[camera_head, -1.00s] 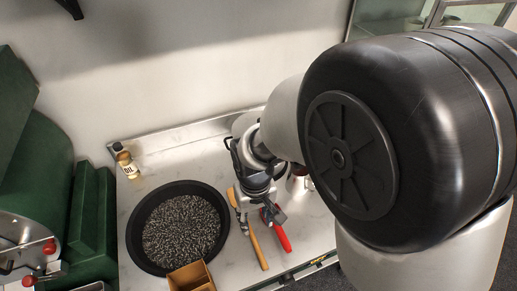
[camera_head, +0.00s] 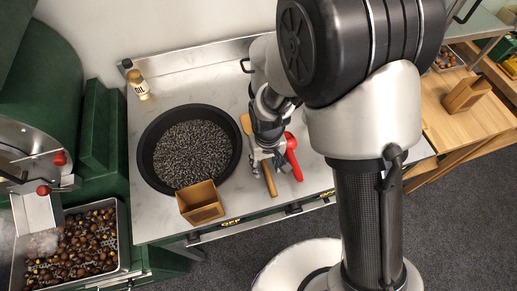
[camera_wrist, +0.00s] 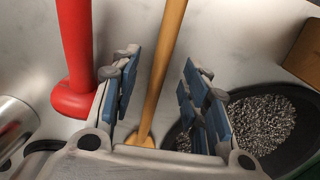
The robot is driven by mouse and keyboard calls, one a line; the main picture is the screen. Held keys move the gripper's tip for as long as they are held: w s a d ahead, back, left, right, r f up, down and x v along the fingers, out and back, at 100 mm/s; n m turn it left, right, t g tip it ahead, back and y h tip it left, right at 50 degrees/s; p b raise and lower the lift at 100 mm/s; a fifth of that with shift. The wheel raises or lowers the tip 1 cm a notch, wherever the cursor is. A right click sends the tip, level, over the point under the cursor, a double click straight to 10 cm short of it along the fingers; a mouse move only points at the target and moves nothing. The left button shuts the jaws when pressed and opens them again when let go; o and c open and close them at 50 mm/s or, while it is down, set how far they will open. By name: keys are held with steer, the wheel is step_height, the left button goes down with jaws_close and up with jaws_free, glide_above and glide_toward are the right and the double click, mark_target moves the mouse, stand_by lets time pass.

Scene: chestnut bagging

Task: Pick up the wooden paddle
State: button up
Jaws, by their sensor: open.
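The wooden paddle (camera_head: 269,179) lies on the steel counter between the black pan and a red-handled tool. Its long handle points to the counter's front edge, and part of it is hidden under my gripper in the head view. My gripper (camera_head: 266,159) is over the handle. In the wrist view, the paddle's handle (camera_wrist: 166,55) runs between the two blue-padded fingers of my gripper (camera_wrist: 160,78), which are apart. I cannot tell that either finger touches the handle.
The red-handled tool (camera_head: 292,158) lies close on the right of the paddle; its handle also shows beside the left finger (camera_wrist: 76,45). The black pan (camera_head: 146,168) of dark grains is close on the left. A small wooden box (camera_head: 201,205) stands in front of it.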

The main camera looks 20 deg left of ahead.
steer(key=shift+f, duration=0.65)
steer(key=shift+r, duration=0.1)
steer(key=shift+c, duration=0.2)
jaws_close()
